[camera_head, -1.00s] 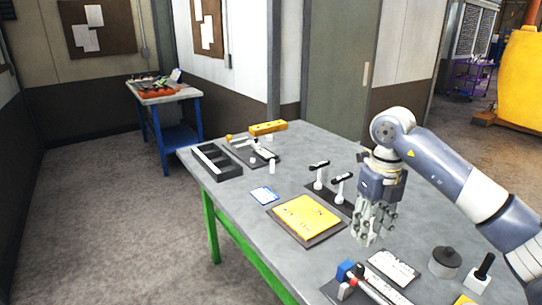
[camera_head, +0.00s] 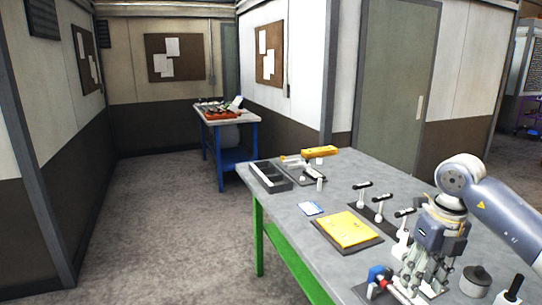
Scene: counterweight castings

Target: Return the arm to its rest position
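My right gripper (camera_head: 414,277) hangs over the right part of the grey table (camera_head: 330,252), fingers pointing down. Its arm comes in from the right edge. I see nothing held between its fingers, but their spacing is too small to judge. Just left of it is a yellow plate (camera_head: 349,229) on a dark mat. Behind it stand black-handled toggle clamps (camera_head: 361,196). My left gripper is not in view.
The table also bears a black divided tray (camera_head: 270,178), a yellow bar (camera_head: 319,152), a blue-and-white card (camera_head: 311,208), a dark grey round weight (camera_head: 476,279) and a red-and-blue item (camera_head: 378,275). A blue-legged side table (camera_head: 232,157) stands behind. The floor at left is free.

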